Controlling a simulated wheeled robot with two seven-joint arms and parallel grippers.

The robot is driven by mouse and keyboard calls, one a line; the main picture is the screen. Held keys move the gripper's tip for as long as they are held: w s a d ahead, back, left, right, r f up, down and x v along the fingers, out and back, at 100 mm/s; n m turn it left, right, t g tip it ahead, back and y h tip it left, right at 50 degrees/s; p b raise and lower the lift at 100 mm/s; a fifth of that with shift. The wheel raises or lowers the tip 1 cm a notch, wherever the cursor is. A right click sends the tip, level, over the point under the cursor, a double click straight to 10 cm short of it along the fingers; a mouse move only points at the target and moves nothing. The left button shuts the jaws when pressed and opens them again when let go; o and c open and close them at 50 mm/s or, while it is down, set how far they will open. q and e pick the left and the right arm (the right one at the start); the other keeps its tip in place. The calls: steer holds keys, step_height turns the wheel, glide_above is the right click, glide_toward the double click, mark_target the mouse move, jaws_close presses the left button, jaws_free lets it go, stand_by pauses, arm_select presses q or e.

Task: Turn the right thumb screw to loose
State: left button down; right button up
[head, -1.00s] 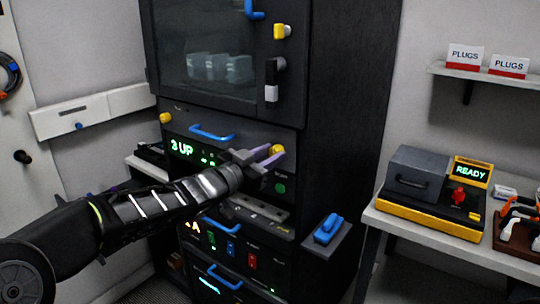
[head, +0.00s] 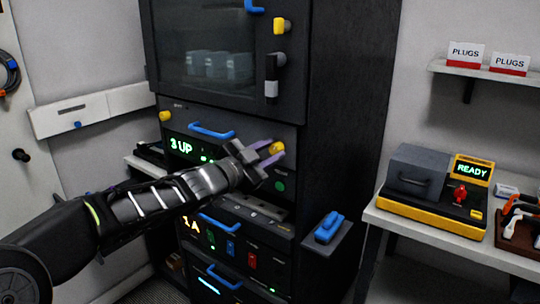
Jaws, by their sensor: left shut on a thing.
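The right thumb screw (head: 277,147) is a yellow knob at the right end of the dark drawer panel with the blue handle and a green "UP" display. My left gripper (head: 272,153) has its purple fingers around this knob and is shut on it. The knob shows between the fingertips, partly covered by them. The left thumb screw (head: 165,116) is a similar yellow knob at the panel's left end, free of any gripper. My right gripper is not in view.
Above is a glass-door cabinet (head: 208,60) with a dark lever handle (head: 271,78) and a yellow knob (head: 282,25). A blue item (head: 328,228) sits on a small side shelf. At right, a table holds a yellow-based device (head: 430,196) reading READY.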

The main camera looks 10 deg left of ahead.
arm_select(q)
steer(key=m+b, duration=0.2)
steer(key=m, duration=0.4)
steer(key=shift+f, duration=0.15)
steer(key=m+b, duration=0.2)
steer(key=m, duration=0.1)
steer(key=shift+d+m+y, duration=0.1)
steer(key=shift+m+y, duration=0.2)
steer(key=shift+m, duration=0.1)
steer(key=shift+m+b, duration=0.6)
steer(key=shift+m, duration=0.9)
steer(key=c, duration=1.1)
jaws_free()
